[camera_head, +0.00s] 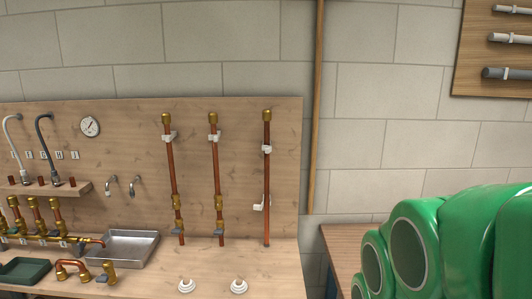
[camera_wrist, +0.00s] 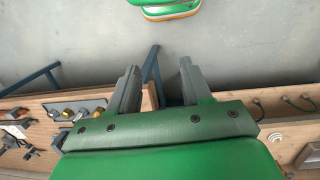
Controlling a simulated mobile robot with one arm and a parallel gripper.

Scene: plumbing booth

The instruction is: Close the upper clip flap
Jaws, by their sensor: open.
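Three upright copper pipes with brass tops stand against the wooden panel. The right pipe (camera_head: 267,185) has a white upper clip (camera_head: 267,149) at its upper part. A white lower clip (camera_head: 259,206) sits lower down, with a part sticking out to the left of the pipe. The upper clip is too small to tell how its flap stands. My gripper (camera_wrist: 158,66) shows in the wrist view, open and empty, its two grey fingers apart over the floor. The head view does not show it; neither clip can be made out in the wrist view.
The left pipe (camera_head: 172,180) and middle pipe (camera_head: 217,175) also carry white clips. A metal sink (camera_head: 122,248), a green tray (camera_head: 25,270) and two white round fittings are on the bench. A wooden pole (camera_head: 315,110) stands right of the panel. My green arm fills the lower right.

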